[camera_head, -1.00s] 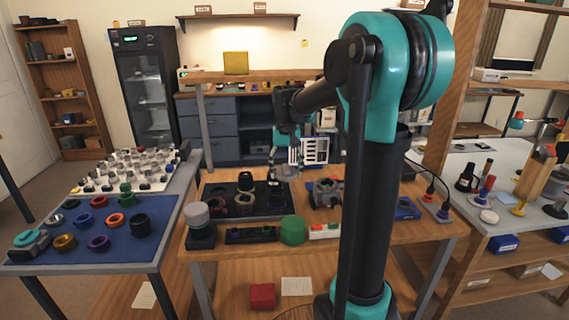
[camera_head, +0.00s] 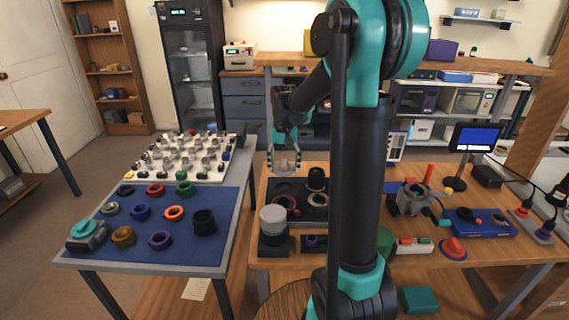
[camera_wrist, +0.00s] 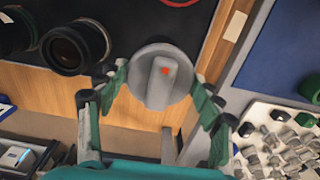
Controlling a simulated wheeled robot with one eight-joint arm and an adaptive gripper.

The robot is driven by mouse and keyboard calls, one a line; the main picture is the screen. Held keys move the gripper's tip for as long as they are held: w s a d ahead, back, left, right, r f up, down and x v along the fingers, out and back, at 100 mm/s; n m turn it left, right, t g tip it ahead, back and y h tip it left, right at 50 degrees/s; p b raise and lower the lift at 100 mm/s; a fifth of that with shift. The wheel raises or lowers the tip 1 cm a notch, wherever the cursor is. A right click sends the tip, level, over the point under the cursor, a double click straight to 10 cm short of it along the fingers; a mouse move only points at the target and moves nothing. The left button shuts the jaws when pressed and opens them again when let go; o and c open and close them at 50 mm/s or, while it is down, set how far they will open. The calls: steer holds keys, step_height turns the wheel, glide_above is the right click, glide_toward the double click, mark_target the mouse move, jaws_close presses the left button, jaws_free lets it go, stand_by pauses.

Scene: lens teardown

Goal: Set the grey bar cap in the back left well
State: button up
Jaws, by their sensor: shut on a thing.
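The grey bar cap (camera_wrist: 155,92) is a round grey disc with a raised bar and an orange-red dot. My gripper (camera_head: 284,170) is shut on its rim, with a finger on either side in the wrist view. The dark tray with wells (camera_head: 268,208) is on the wooden table; my gripper is over its back edge, toward the left. In the wrist view the cap overlaps the tray's edge and the wood behind it. I cannot make out the back left well clearly, nor the cap's height above the tray.
A black ring part (camera_wrist: 75,47) stands at the tray's back right. A red-edged ring (camera_head: 285,202) lies in the tray. A grey-topped cylinder (camera_head: 272,218) stands in front. Left are a blue mat (camera_head: 185,215) with rings and a white board (camera_head: 150,165) with several pegs.

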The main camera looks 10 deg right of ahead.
mark_target(284, 190)
steer(key=shift+f, duration=3.15)
steer(key=shift+f, duration=0.55)
steer(key=shift+s+f, duration=0.1)
steer(key=shift+f, duration=0.05)
steer(key=shift+c, duration=0.6)
steer(key=shift+f, duration=0.1)
steer(key=shift+c, duration=1)
steer(key=o, duration=1.8)
steer(key=shift+f, duration=0.1)
steer(key=shift+c, duration=0.2)
